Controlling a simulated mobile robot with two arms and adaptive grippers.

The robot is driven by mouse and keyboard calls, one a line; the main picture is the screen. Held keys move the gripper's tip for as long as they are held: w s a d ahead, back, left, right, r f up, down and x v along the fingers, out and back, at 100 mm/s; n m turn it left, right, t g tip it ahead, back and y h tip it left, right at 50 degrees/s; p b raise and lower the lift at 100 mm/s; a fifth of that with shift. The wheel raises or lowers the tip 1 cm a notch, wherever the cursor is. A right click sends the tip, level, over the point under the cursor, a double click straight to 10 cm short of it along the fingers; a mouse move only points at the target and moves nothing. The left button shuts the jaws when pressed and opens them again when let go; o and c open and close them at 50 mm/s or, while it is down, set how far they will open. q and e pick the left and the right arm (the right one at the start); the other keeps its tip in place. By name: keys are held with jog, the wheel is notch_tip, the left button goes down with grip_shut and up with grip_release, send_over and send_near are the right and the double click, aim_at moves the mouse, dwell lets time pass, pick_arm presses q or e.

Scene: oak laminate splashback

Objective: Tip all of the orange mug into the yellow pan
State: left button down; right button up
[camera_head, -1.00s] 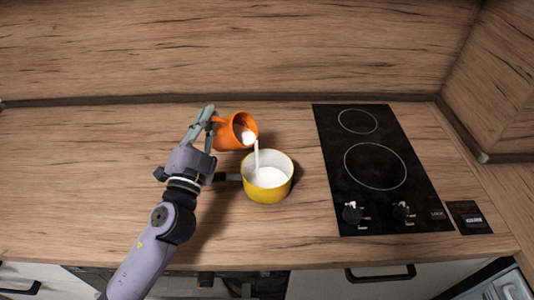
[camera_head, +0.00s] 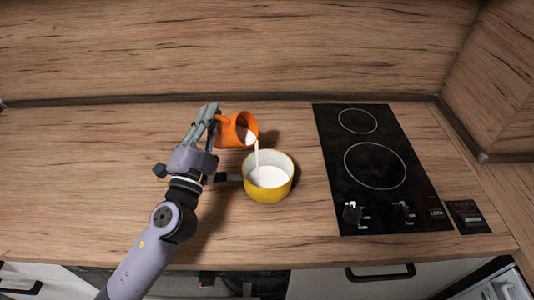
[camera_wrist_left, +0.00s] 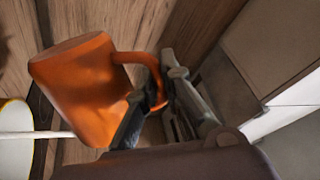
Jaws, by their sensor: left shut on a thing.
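The orange mug (camera_head: 232,131) is tilted to the right above the yellow pan, its mouth facing right and down. A thin white stream (camera_head: 257,155) runs from its lip into the yellow pan (camera_head: 268,192), where white liquid lies inside. My left gripper (camera_head: 210,122) is shut on the mug at its handle side. In the left wrist view the mug (camera_wrist_left: 80,85) shows its base and handle, with my left gripper (camera_wrist_left: 155,105) at the handle. The white stream and part of the pan (camera_wrist_left: 14,104) show at that view's left edge. My right gripper is not in view.
A black hob (camera_head: 378,170) with two rings and knobs lies to the right of the pan. The pan's dark handle points left, close to my left wrist. The wooden worktop (camera_head: 80,170) is clear at the left. The wooden splashback (camera_head: 240,50) stands behind.

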pick_arm(q)
jog(key=shift+d+r, duration=0.3)
jog(key=shift+m, duration=0.3)
jog(key=shift+a, duration=0.1)
jog(key=shift+s+r, duration=0.1)
jog(key=shift+d+r+m+h, duration=0.1)
jog(key=shift+d+m+h, duration=0.2)
jog(key=shift+h, duration=0.1)
jog(key=shift+a+p, duration=0.1)
jog(key=shift+p, duration=0.2)
jog(key=shift+s+r+m, duration=0.1)
jog(key=shift+m, duration=0.2)
